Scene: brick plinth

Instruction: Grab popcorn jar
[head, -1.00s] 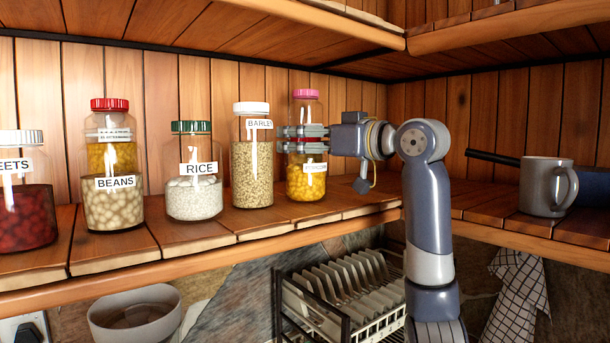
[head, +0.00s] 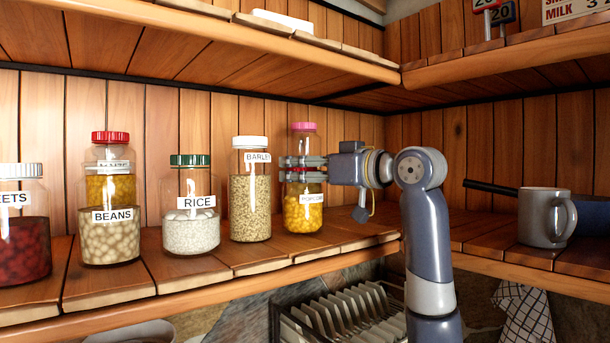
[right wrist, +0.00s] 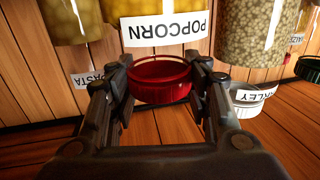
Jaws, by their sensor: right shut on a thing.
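In the right wrist view the picture is upside down. The popcorn jar's white label (right wrist: 165,30) and red-looking lid show there, with the lid between the fingers of my right gripper (right wrist: 160,75). My left gripper is not in view.
The barley jar (head: 250,205) stands close on the left, then rice (head: 191,225), beans (head: 110,235) and a red-filled jar (head: 22,245). A grey mug (head: 546,218) stands on the right shelf. An upper shelf (head: 240,35) is overhead. A dish rack (head: 340,315) is below.

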